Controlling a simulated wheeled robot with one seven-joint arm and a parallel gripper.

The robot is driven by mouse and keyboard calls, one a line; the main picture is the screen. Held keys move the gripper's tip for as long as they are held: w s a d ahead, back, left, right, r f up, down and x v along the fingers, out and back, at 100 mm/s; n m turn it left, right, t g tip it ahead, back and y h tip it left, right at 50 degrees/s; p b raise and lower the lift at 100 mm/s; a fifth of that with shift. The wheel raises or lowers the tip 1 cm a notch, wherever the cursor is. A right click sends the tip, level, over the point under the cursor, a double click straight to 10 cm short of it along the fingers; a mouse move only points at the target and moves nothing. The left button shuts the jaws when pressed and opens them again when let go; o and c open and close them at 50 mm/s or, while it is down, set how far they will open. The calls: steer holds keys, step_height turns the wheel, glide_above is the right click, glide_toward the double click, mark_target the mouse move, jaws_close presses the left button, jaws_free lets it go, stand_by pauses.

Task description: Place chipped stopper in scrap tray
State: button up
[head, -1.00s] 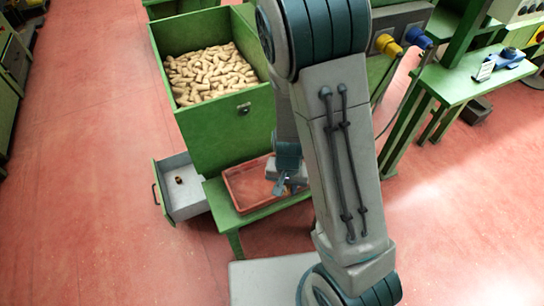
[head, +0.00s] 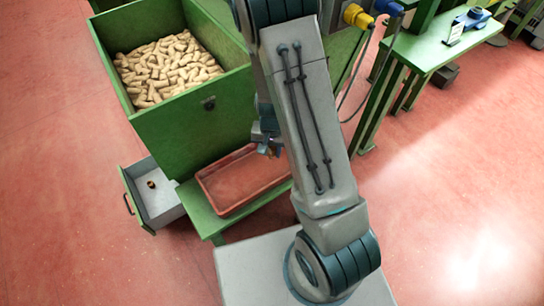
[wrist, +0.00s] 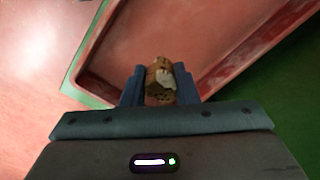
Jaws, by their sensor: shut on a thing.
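A brown cork stopper (wrist: 159,72) with a pale broken patch and dark pits is held between the two blue fingers of my gripper (wrist: 160,88) in the wrist view. In the head view my gripper (head: 269,150) is by the back right corner of a shallow red tray (head: 213,192), and the arm partly hides it. The red tray also shows beneath the stopper in the wrist view (wrist: 215,75). It looks empty, and its right end is hidden. I cannot tell how high the stopper is above it.
A green bin (head: 180,125) full of pale corks stands behind the tray. A pulled-out grey drawer (head: 160,205) at left holds one small dark-and-tan piece (head: 151,184). The red tray sits on a green bench (head: 205,217). A green workbench (head: 425,55) is at upper right. The red floor is open at right.

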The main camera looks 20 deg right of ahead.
mark_target(272, 162)
steer(key=shift+w+d+f, duration=0.2)
steer(key=shift+f, duration=0.25)
steer(key=shift+f+b, duration=0.35)
steer(key=shift+f, duration=1.35)
steer(key=shift+f, duration=0.15)
steer(key=o, duration=0.9)
steer(key=shift+o, duration=0.2)
